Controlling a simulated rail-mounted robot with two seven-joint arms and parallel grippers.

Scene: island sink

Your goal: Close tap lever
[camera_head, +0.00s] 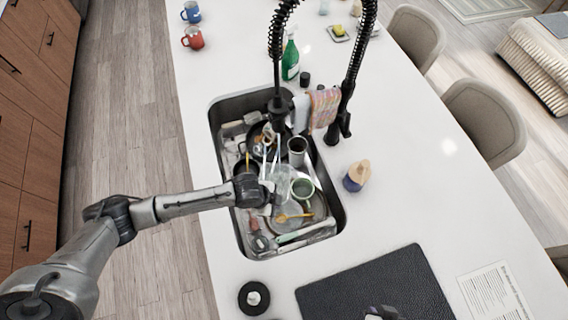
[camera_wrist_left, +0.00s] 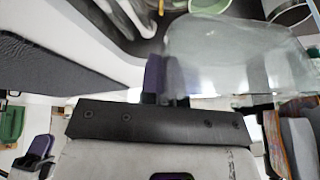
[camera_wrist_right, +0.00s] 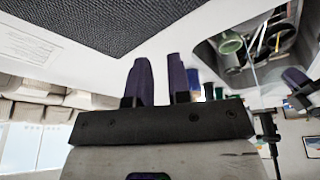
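The black tap stands behind the sink, with its base and small side lever (camera_head: 344,124) on the counter's right side of the basin. Its spray head (camera_head: 278,110) hangs over the sink, with pale streaks below it that may be water. My left gripper (camera_head: 262,190) reaches over the sink and appears shut on the wall of a clear glass (camera_head: 284,178); the glass also fills much of the left wrist view (camera_wrist_left: 240,60). My right gripper (camera_head: 382,313) is at the bottom edge over the black mat; its purple fingers (camera_wrist_right: 158,82) are apart and empty.
The sink (camera_head: 340,215) holds several dishes and utensils. A cloth (camera_head: 324,107) hangs near the tap. A black mat (camera_head: 350,285) and a paper sheet (camera_head: 492,292) lie in front.

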